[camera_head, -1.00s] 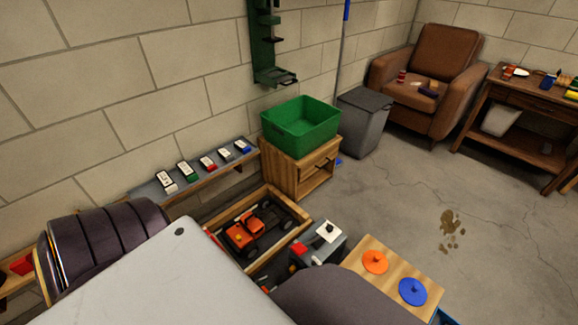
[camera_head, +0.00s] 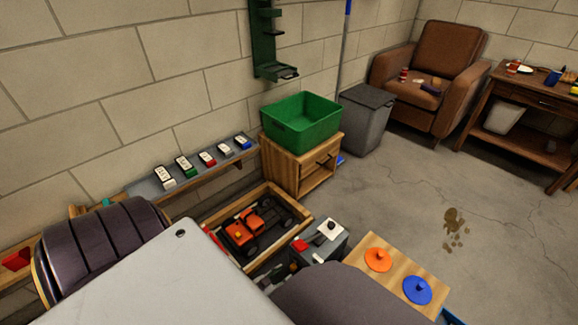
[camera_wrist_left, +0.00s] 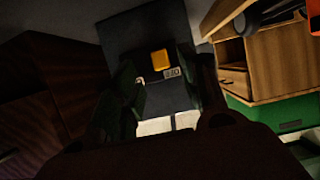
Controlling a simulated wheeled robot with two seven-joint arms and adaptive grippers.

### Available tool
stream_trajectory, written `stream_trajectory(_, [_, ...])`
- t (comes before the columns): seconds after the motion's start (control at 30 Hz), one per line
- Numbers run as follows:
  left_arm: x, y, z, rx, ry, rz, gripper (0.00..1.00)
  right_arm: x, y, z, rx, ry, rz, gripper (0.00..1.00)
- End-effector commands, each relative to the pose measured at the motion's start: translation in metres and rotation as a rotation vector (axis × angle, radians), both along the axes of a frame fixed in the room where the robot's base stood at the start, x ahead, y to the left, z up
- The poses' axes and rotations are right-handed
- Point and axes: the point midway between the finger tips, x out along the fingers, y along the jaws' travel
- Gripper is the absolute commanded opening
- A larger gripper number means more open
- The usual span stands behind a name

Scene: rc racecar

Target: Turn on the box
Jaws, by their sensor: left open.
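In the head view a grey box (camera_head: 331,240) stands on the floor beside the wooden tray, with a white plate and black knob on top. A red part (camera_head: 300,245) shows at its left side. In the dim left wrist view a dark grey panel (camera_wrist_left: 130,40) carries a yellow square (camera_wrist_left: 160,60) and a small label (camera_wrist_left: 172,73); I cannot tell whether it is the same box. My left gripper (camera_wrist_left: 165,92) is open, its two dark fingers either side of the yellow square in that view. Contact cannot be told. My right gripper is not in view.
The wooden tray (camera_head: 209,221) holds an orange toy car (camera_head: 245,232). A wooden cabinet (camera_head: 318,169) bears a green bin (camera_head: 305,122). A board (camera_head: 410,267) with orange and blue discs lies to the right. The floor further right is mostly clear.

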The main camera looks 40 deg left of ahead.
Motion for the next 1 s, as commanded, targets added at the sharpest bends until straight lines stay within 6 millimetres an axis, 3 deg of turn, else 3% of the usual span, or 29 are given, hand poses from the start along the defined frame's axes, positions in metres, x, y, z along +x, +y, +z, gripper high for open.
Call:
stream_trajectory(0.5, [0.041,-0.004,-0.018,0.000,-0.001,0.000,0.43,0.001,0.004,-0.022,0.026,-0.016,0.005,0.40])
stream_trajectory(1.0, [0.047,-0.004,-0.020,0.000,0.001,0.000,0.43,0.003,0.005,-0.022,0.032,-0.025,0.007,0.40])
